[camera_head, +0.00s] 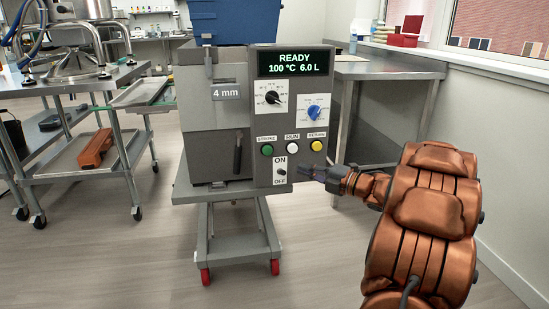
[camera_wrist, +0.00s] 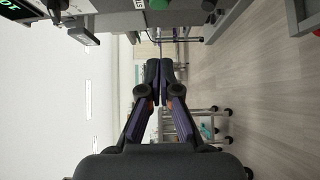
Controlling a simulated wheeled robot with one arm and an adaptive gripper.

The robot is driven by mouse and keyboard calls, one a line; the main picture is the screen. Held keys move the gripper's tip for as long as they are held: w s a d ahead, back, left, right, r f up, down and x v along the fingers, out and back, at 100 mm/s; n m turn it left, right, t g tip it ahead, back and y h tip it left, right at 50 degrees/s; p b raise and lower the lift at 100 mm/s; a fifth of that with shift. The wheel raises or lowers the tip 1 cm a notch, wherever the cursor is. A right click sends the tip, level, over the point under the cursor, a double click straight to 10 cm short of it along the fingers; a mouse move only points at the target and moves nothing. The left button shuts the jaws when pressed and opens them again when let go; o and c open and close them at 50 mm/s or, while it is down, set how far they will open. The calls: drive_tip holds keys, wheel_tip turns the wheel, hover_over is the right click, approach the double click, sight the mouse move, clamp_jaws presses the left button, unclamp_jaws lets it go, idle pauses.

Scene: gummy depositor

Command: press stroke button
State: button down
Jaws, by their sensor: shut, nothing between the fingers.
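The green stroke button (camera_head: 267,150) sits on the front panel of the grey depositor (camera_head: 215,130), under a label reading STROKE. In the wrist view the green button (camera_wrist: 159,4) shows at the top edge, partly cut off. My gripper (camera_head: 303,169) is at the panel's lower right, below the yellow button and right of the ON/OFF switch, apart from the green button. The wrist view shows the fingers (camera_wrist: 160,66) together and empty. I cannot tell how far the fingertips are from the panel surface.
A white RUN button (camera_head: 292,150) and a yellow RETURN button (camera_head: 317,146) sit right of the green one. The ON/OFF switch (camera_head: 282,172) is below. The display (camera_head: 294,64) reads READY, 100 °C, 6.0 L. A steel table (camera_head: 390,68) stands behind right.

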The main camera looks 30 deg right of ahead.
drive_tip(key=b, duration=0.3)
approach(265, 151)
drive_tip(key=w+a, duration=0.2)
drive_tip(key=a, duration=0.2)
drive_tip(key=shift+w+d+f+b, duration=0.1)
drive_tip(key=shift+w+d, duration=0.15)
drive_tip(key=shift+w, duration=0.35)
drive_tip(key=shift+w+d+b, duration=0.1)
drive_tip(key=shift+w+d, duration=0.15)
drive_tip(key=shift+w, duration=0.35)
drive_tip(key=shift+w+d+f+b, duration=0.1)
drive_tip(key=shift+w+d, duration=0.15)
drive_tip(key=shift+w, duration=0.4)
